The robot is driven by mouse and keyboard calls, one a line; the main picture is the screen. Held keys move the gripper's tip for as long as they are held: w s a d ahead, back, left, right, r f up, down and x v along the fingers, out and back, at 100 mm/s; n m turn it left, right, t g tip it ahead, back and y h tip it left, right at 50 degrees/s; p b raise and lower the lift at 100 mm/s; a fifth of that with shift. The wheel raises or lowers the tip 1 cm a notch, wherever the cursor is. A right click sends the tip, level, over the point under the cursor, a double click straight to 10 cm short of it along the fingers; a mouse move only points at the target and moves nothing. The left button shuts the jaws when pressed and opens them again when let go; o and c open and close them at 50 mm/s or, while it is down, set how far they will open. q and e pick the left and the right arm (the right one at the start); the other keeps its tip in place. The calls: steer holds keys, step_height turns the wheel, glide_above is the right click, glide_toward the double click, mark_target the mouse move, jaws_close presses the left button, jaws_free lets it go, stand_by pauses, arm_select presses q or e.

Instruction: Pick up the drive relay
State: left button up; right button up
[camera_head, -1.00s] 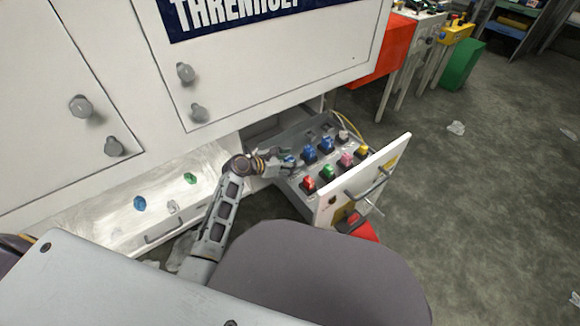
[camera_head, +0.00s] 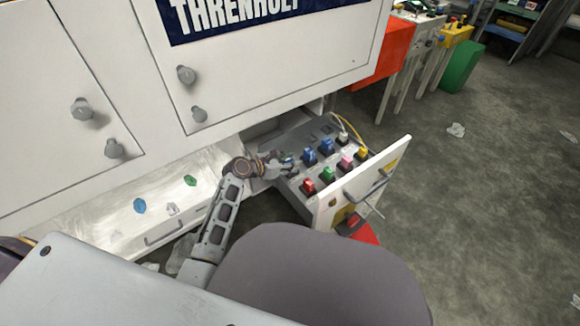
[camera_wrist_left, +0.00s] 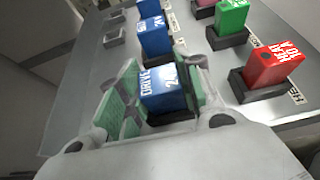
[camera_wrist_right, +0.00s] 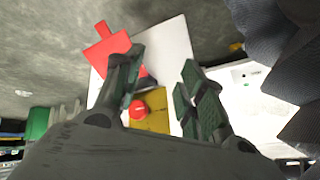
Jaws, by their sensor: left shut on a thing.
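The drive relay is a blue block (camera_wrist_left: 168,90) with "DRIVE" and "24" lettering, sitting in a dark socket on the grey panel of the open drawer. My left gripper (camera_head: 286,162) reaches into the drawer from the left. In the left wrist view the left gripper (camera_wrist_left: 158,95) has its green-padded fingers on both sides of the drive relay, shut on it. In the head view the relay is mostly hidden by the gripper. My right gripper (camera_wrist_right: 160,95) shows in its wrist view with fingers apart, empty, before the white drawer front and a red round knob (camera_wrist_right: 137,110).
Other blue relays (camera_wrist_left: 154,37), a green relay (camera_wrist_left: 232,17) and a red relay (camera_wrist_left: 275,64) stand close by in sockets. The drawer front (camera_head: 362,185) stands out on the right.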

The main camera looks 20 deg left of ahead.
mark_target(290, 161)
arm_select(q)
steer(key=shift+r, duration=0.15)
arm_select(e)
steer(key=shift+r, duration=0.1)
arm_select(q)
steer(key=shift+r+p, duration=0.35)
steer(key=shift+r, duration=0.05)
step_height(290, 161, up, 7)
steer(key=p, duration=0.3)
steer(key=shift+p, duration=0.4)
steer(key=shift+r+p, duration=0.45)
steer(key=shift+r, duration=0.5)
arm_select(e)
step_height(290, 161, up, 11)
steer(key=s+d+n+g+h, duration=0.1)
steer(key=d+g, duration=0.1)
steer(key=shift+d+h, duration=0.4)
